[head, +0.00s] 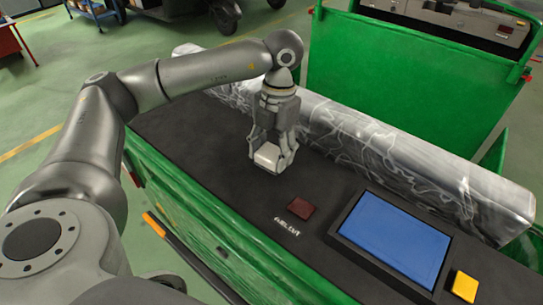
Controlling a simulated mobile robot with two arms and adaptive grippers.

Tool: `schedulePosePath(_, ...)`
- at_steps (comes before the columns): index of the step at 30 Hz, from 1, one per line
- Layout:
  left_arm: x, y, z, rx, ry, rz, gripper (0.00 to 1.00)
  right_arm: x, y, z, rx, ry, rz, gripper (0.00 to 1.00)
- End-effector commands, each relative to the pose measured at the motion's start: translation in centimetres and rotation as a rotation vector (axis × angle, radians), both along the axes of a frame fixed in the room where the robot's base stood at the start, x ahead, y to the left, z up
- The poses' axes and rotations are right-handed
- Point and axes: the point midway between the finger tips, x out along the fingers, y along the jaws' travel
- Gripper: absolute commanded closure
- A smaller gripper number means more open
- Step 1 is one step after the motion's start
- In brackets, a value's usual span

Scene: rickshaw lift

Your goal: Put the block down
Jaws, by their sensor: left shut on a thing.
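My left gripper (272,155) points down over the dark top of the green cart (205,150). It is shut on a small whitish block (267,157) held between its fingertips. The block is at or just above the dark surface; I cannot tell whether it touches. My right gripper is not in view.
A dark red square (301,208), a blue panel (394,238) and a yellow block (465,286) are on the cart top to the right. A long grey marbled beam (400,155) runs along the back edge. A green bin (400,80) stands behind it.

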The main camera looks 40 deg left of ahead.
Motion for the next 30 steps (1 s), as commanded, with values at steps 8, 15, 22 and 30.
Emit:
schedulePosePath(8,0.0,0.1,-2.7,0.001,0.0,0.002,0.75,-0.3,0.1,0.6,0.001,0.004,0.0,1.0)
schedulePosePath(15,0.0,0.0,-2.7,0.001,0.001,0.002,0.27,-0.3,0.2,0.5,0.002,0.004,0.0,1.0)
schedulePosePath(22,0.0,0.0,-2.6,0.001,0.0,0.001,0.24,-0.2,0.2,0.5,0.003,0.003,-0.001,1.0)
schedulePosePath(30,0.1,0.0,-2.7,0.001,-0.003,0.002,0.24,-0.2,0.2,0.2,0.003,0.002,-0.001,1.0)
